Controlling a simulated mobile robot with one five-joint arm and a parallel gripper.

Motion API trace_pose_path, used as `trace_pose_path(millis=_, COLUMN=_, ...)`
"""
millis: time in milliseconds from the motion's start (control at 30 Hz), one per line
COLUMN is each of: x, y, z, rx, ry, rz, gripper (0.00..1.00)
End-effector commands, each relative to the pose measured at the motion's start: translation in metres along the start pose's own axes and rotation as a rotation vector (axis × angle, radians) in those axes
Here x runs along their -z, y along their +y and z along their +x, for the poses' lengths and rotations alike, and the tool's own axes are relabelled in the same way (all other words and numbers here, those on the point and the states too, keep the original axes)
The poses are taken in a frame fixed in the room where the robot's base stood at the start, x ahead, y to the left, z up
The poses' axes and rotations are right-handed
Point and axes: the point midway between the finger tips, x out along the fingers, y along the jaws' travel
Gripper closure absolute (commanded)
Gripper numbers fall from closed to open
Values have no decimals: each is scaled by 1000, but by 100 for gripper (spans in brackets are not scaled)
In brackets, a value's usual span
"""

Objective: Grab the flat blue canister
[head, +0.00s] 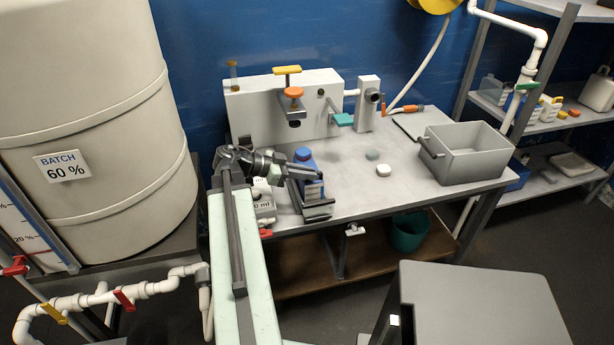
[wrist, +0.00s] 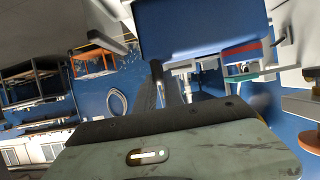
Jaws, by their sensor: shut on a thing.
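The flat blue canister (head: 306,160) is at the front left of the grey workbench, upright or nearly so. My gripper (head: 312,188) is shut on it, with the dark jaws across its body. In the wrist view the canister (wrist: 200,30) fills the top middle as a large blue block close to the camera. The jaws hide part of the canister in the head view. I cannot tell whether its base touches the bench.
A white container with an ml label (head: 262,188) stands just left of the canister. A grey open bin (head: 465,153) is at the bench's right. Small round pieces (head: 383,170) lie mid-bench. A white apparatus with taps (head: 262,106) stands behind. A large batch tank (head: 90,120) is at left.

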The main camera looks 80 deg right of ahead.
Motion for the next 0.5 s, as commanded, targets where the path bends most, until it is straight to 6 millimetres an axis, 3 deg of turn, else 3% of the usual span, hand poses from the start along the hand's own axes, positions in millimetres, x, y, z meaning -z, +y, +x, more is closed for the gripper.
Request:
trace_pose_path(millis=267, x=30, y=0, z=-12, rx=0, ry=3, rz=1, gripper=100)
trace_pose_path(millis=500, x=73, y=0, z=-30, rx=0, ry=4, rz=1, gripper=100)
